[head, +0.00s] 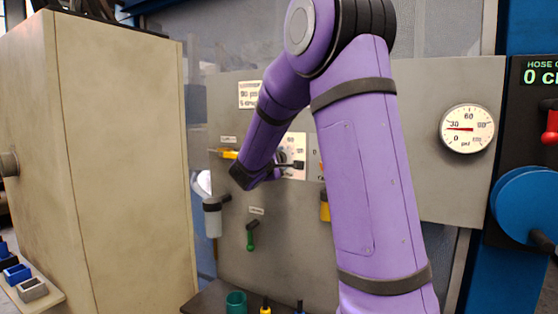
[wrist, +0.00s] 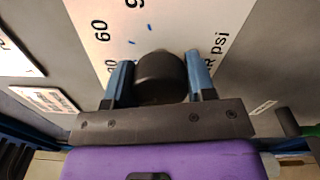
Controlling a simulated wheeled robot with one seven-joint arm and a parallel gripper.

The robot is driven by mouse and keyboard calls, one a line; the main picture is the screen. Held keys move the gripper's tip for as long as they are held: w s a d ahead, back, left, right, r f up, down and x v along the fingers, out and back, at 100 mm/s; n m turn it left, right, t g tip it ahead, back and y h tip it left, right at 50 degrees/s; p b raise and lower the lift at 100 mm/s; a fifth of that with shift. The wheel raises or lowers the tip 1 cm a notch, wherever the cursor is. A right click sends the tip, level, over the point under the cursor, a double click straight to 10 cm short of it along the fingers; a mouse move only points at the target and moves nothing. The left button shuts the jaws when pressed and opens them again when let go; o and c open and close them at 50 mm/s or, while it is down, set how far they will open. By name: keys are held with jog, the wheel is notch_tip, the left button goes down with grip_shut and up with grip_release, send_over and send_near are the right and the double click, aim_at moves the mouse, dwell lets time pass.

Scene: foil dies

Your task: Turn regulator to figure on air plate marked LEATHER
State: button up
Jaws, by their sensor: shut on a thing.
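The regulator has a black round knob (wrist: 160,76) on a white dial plate (wrist: 185,25) with printed figures and "psi". My gripper (wrist: 160,80) is shut on the knob, one blue finger at each side. In the head view my gripper (head: 290,165) is at the white dial plate (head: 297,143), and my arm partly covers it. A round gauge (head: 468,130) on the panel's right has its red needle pointing left, close to the 30 mark. A small white notice (head: 249,95) hangs above the regulator; its print is too small to read surely, and I cannot make out LEATHER.
A beige cabinet (head: 110,160) stands at the left. A yellow-handled valve (head: 228,154), a filter bowl (head: 213,220) and a green lever (head: 251,235) are on the grey panel. A blue reel (head: 525,205) is at the right. A green cup (head: 236,302) stands below.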

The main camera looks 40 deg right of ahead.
jog(key=m, duration=0.5)
jog(key=shift+f+m, duration=0.1)
jog(key=shift+m, duration=0.3)
jog(key=m, duration=0.5)
jog(key=shift+m+g, duration=0.3)
jog(key=m, duration=0.5)
jog(key=shift+m, duration=0.3)
jog(key=shift+f+m, duration=0.1)
jog(key=shift+m, duration=2.1)
jog(key=o, duration=0.9)
jog(key=shift+a, duration=0.15)
